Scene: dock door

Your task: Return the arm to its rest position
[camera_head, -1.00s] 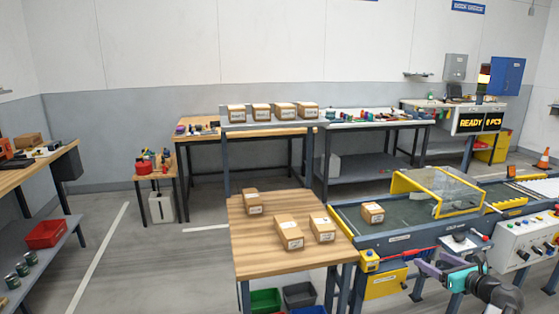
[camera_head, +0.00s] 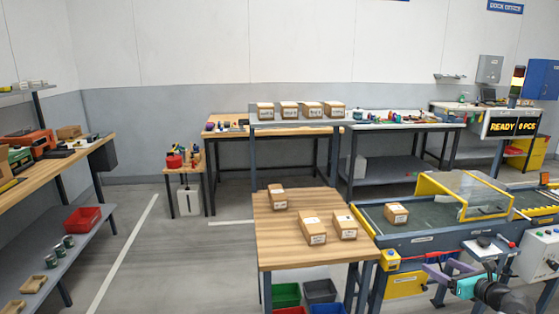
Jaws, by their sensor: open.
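My gripper (camera_head: 436,274), with purple fingers, shows at the lower right in the head view. It is open, and no object shows between its fingers. My teal and dark arm behind it reaches in from the bottom right corner. The gripper appears in front of the conveyor's near side, and I cannot tell its exact distance from it. A carton (camera_head: 396,213) sits on the conveyor (camera_head: 425,240), apart from my gripper.
A wooden table (camera_head: 290,248) with three cartons stands left of the conveyor, with coloured bins beneath. A shelf of cartons (camera_head: 300,122) and benches line the back. A workbench (camera_head: 60,165) stands at the left. Floor between it and the wooden table is clear.

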